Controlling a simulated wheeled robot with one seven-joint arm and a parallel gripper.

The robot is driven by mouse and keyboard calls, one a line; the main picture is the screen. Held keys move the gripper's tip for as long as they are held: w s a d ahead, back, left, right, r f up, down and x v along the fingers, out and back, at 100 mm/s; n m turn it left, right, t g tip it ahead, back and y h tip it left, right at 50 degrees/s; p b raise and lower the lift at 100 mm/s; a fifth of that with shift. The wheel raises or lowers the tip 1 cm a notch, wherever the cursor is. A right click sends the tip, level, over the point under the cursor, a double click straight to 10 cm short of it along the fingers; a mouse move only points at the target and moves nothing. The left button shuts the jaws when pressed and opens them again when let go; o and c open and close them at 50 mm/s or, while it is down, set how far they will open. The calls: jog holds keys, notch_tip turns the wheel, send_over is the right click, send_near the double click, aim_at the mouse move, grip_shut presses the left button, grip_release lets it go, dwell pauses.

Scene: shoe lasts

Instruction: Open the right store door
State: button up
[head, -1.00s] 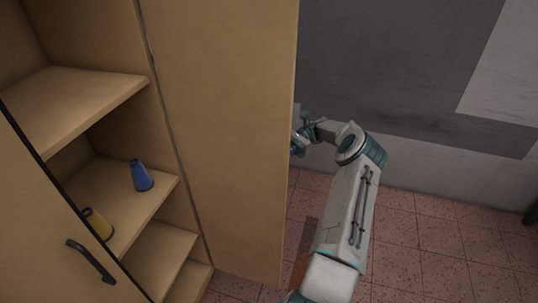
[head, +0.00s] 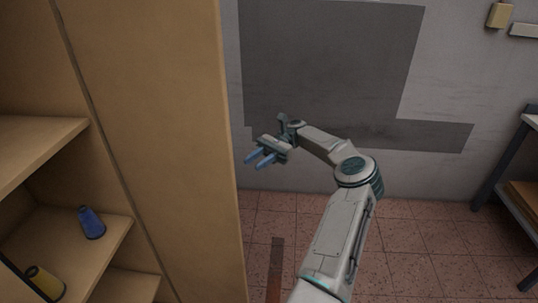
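The right store door (head: 165,130) is a tall, plain wooden panel. It stands swung open at the right side of the store, with its inner face toward me and a dark seam along its left side. No handle shows on this face; its outer face is hidden. My gripper (head: 256,159) is just right of the door's free edge, apart from it in the picture. Its two blue fingers are spread and hold nothing.
The open store shelves (head: 112,240) hold a blue shoe last (head: 91,222) and a yellow one (head: 46,283). A grey wall (head: 330,65) is behind my arm. A rack (head: 507,165) stands at the far right. Tiled floor (head: 420,230) lies clear between.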

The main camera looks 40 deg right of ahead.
jog(key=shift+s+d+r+p, duration=0.35)
jog(key=shift+s+d+r, duration=0.1)
jog(key=shift+s+r, duration=0.15)
jog(key=shift+s+d+r+p, duration=0.3)
jog(key=shift+s+d+r, duration=0.15)
jog(key=shift+s, duration=0.2)
